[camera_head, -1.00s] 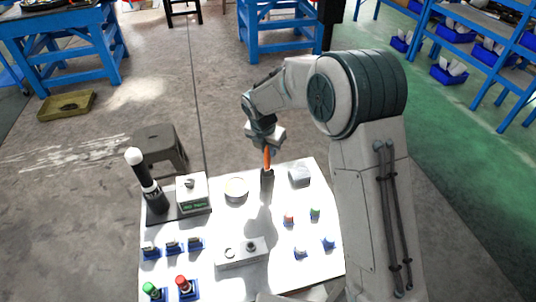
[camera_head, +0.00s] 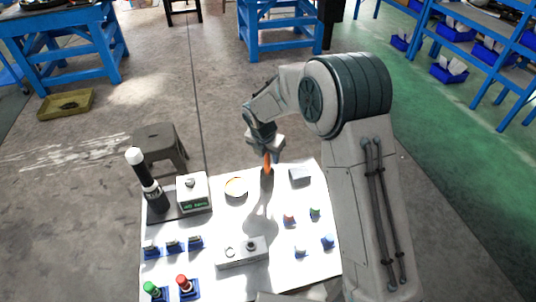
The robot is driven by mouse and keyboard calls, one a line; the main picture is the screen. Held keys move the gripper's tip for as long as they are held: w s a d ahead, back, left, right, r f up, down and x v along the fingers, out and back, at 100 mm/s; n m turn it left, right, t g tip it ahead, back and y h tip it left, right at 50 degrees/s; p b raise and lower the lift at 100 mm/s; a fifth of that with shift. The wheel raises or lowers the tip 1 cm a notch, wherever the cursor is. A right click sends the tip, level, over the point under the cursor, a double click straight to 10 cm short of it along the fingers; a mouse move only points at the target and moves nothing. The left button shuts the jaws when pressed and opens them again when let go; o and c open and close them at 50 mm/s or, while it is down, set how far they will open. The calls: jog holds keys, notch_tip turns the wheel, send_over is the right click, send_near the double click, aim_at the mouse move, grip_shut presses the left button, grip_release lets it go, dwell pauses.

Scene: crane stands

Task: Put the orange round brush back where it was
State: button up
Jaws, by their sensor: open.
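The orange round brush (camera_head: 267,164) stands roughly upright at the back of the white table (camera_head: 215,265). A dark part shows at its lower end; I cannot tell whether this is its bristles or a holder. My gripper (camera_head: 266,151) is over the brush's top, pointing down, with its jaws open. The fingers partly hide the upper end of the brush, and whether they touch it is too small to tell.
A round shallow dish (camera_head: 236,187) and a white scale-like box (camera_head: 193,193) stand left of the brush. A grey block (camera_head: 300,176) is to the right. A tall black bottle with a white top (camera_head: 147,182) stands at the left edge. Small coloured parts lie in front.

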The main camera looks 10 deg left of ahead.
jog(key=d+b+v, duration=0.1)
jog(key=b+v, duration=0.1)
jog(key=v, duration=1)
jog(key=s+d+r+m, duration=0.3)
jog(key=d+r+m, duration=0.1)
jog(key=d+m, duration=0.25)
jog(key=s+d+r+m+t, duration=0.1)
jog(key=s+d+r+m, duration=0.1)
jog(key=s+d+m, duration=1.8)
jog(key=s+m, duration=0.2)
jog(key=m, duration=0.3)
jog(key=shift+m+y, duration=0.35)
jog(key=shift+y, duration=0.05)
